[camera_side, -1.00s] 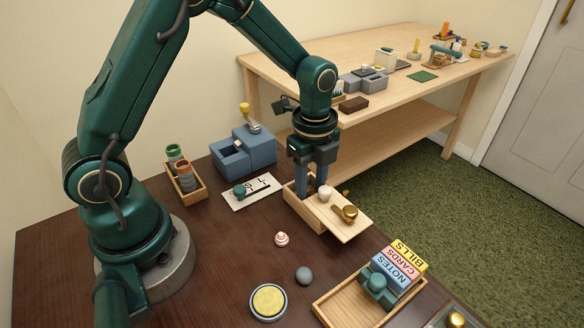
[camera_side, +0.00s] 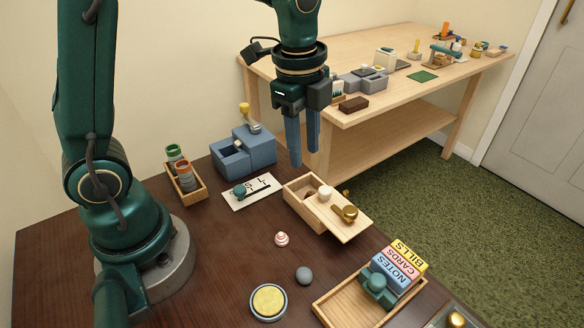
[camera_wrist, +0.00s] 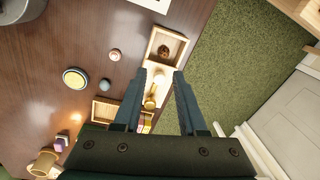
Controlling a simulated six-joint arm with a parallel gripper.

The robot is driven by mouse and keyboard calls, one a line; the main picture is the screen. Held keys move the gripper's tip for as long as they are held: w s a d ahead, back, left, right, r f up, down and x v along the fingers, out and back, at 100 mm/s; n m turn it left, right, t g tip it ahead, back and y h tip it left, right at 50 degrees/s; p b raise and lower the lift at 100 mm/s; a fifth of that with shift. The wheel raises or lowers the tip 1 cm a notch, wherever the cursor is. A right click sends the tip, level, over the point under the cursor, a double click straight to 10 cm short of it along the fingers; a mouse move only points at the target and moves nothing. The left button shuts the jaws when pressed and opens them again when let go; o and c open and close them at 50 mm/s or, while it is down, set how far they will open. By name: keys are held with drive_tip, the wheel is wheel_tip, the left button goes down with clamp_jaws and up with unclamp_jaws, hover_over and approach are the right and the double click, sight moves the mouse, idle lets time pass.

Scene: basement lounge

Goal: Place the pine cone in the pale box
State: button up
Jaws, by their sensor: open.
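The pine cone (camera_wrist: 165,50) is a small brown thing inside the open part of the pale box (camera_wrist: 152,40) in the wrist view. In the side view a bit of the pine cone (camera_side: 309,192) shows past the wall of the pale wooden box (camera_side: 303,215). The box's flat lid (camera_side: 350,226) is slid partly off to the right. A white cup-like piece (camera_side: 325,193) and a brass piece (camera_side: 346,213) stand at the lid. My gripper (camera_side: 304,157) is open and empty, above the box and apart from it.
A grey ball (camera_side: 304,275), a striped ball (camera_side: 282,239) and a round yellow-topped dish (camera_side: 268,301) lie in front of the box. A tray (camera_side: 345,303) with labelled blocks is at front right. A blue box (camera_side: 253,148) stands behind left. Bare dark table lies between.

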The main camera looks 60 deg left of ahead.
drive_tip(key=s+r+n+t, duration=0.2)
drive_tip(key=s+n, duration=0.4)
drive_tip(key=n, duration=0.1)
drive_tip(key=s+r+n+t, duration=0.1)
drive_tip(key=s+n+t, duration=0.1)
drive_tip(key=s+n, duration=0.3)
drive_tip(key=shift+s+r+n+t, duration=0.3)
drive_tip(key=shift+s+r+n, duration=0.1)
drive_tip(key=shift+n, duration=1.1)
drive_tip(key=shift+a, duration=0.1)
